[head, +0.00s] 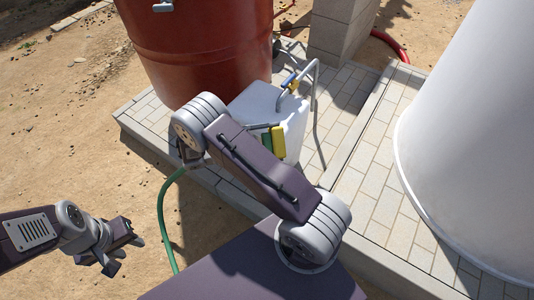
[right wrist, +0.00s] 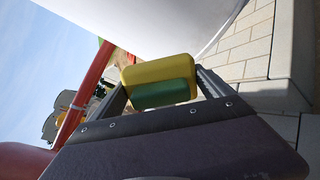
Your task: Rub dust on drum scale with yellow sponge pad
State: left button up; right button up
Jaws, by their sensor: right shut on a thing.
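The yellow sponge pad (head: 278,141) has a yellow layer and a green layer. It shows beside my upper right arm link in the head view, in front of a white container. In the right wrist view the pad (right wrist: 158,80) sits between the two fingers of my right gripper (right wrist: 163,90), which is shut on it. In the head view that gripper is mostly hidden behind my arm. My left gripper (head: 126,248) is open and empty over the sandy ground at the lower left. I cannot make out a drum scale or dust in either view.
A large red-brown drum (head: 200,45) stands on the paving. The white container (head: 254,104) with a handle stands beside it. A big white cylinder (head: 470,130) fills the right. A raised kerb (head: 358,125) crosses the paving.

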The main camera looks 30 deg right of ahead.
jog(key=w+a+f+n+t+b, duration=0.2)
jog(key=w+f+n+t+b, duration=0.15)
jog(key=f+b, duration=0.55)
jog(key=w+a+f+n+t+b, duration=0.2)
jog(key=w+f+t+b, duration=0.15)
jog(key=f+b, duration=0.5)
jog(key=w+a+f+n+t+b, duration=0.2)
jog(key=f+t+b, duration=0.2)
jog(key=f+b, duration=0.55)
jog(key=shift+h, duration=0.4)
jog(key=shift+w+d+f+p, duration=0.35)
jog(key=shift+d, duration=0.5)
jog(key=shift+w+d+f+p, duration=0.35)
jog(key=shift+d+f+p, duration=0.05)
jog(key=shift+d, duration=0.45)
jog(key=shift+w+d+f+p, duration=0.35)
jog(key=shift+d, duration=0.5)
jog(key=shift+x, duration=1.1)
jog(key=shift+s+d+p, duration=0.3)
jog(key=shift+s+p, duration=0.25)
jog(key=shift+s, duration=0.4)
jog(key=shift+s+d+p, duration=0.3)
jog(key=shift+s+p, duration=0.25)
jog(key=shift+s, duration=0.4)
